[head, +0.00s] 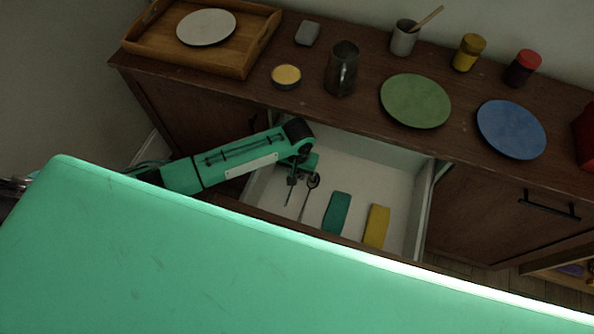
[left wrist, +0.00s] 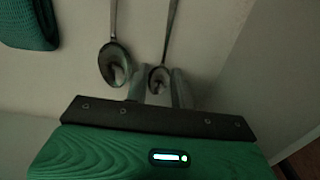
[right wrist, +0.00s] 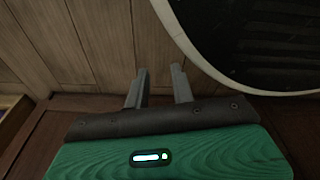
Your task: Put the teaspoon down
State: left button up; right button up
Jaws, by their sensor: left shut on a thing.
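My left gripper (head: 297,181) reaches down into the open drawer (head: 377,173). It is shut on the teaspoon (left wrist: 160,76), near its bowl, between the two fingers in the left wrist view. The teaspoon's thin handle (head: 288,197) shows below the gripper in the head view. A larger spoon (left wrist: 114,62) lies beside it on the drawer floor, and it also shows in the head view (head: 313,181). I cannot tell whether the teaspoon touches the floor. My right gripper (right wrist: 160,75) is open and empty in the right wrist view; I cannot make it out in the head view.
Bare drawer floor shows behind the blocks.

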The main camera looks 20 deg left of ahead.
aim_at(298, 175)
pick_arm(q)
jog(key=o, duration=0.5)
jog(key=shift+f, duration=0.1)
jog(key=shift+o, duration=0.9)
pick_arm(e)
jog(key=shift+s+f, duration=0.2)
jog(key=shift+s, duration=0.25)
